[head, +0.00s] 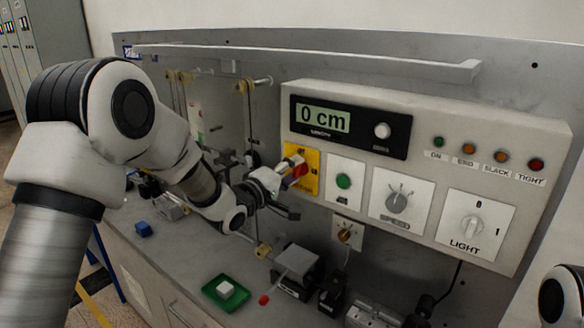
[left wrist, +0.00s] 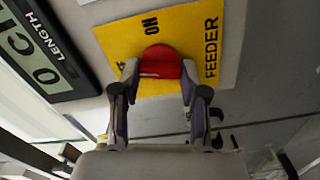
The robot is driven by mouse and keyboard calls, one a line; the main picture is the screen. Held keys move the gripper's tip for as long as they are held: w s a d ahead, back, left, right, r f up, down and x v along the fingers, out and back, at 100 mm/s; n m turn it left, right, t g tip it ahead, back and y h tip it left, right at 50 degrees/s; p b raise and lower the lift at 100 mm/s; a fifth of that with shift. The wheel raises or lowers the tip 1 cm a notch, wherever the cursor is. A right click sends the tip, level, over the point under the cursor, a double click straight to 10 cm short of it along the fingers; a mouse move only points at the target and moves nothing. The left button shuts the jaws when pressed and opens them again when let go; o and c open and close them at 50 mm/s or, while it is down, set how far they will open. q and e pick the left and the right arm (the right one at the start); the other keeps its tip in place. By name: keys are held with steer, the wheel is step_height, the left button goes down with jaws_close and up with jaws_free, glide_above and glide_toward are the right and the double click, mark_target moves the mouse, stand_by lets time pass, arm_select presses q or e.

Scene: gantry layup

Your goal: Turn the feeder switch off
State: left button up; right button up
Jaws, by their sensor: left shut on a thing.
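The feeder switch is a red knob (head: 299,171) on a yellow plate (head: 309,187) at the left end of the control panel. In the left wrist view the red knob (left wrist: 160,64) stands out from the yellow plate (left wrist: 207,35), which reads FEEDER and ON. My left gripper (head: 291,170) is at the plate. In the left wrist view the two fingers of this gripper (left wrist: 155,82) are on either side of the knob and shut on it. The knob's exact setting is hard to read, as the fingers cover part of the plate. My right gripper is not in view.
The panel (head: 440,115) also carries a 0 cm display (head: 323,118), a green button (head: 343,181), a grey dial (head: 397,201), a LIGHT switch (head: 472,227) and several lamps. Below are a green tray (head: 212,293) with a white block and a blue block (head: 143,229).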

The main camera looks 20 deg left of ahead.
arm_select(q)
steer(key=shift+n+p, duration=0.35)
steer(key=shift+n, duration=1.15)
steer(key=o, duration=1.1)
steer(key=shift+f, duration=0.1)
steer(key=shift+o, duration=0.2)
steer(key=v, duration=1.2)
steer(key=shift+w, duration=0.1)
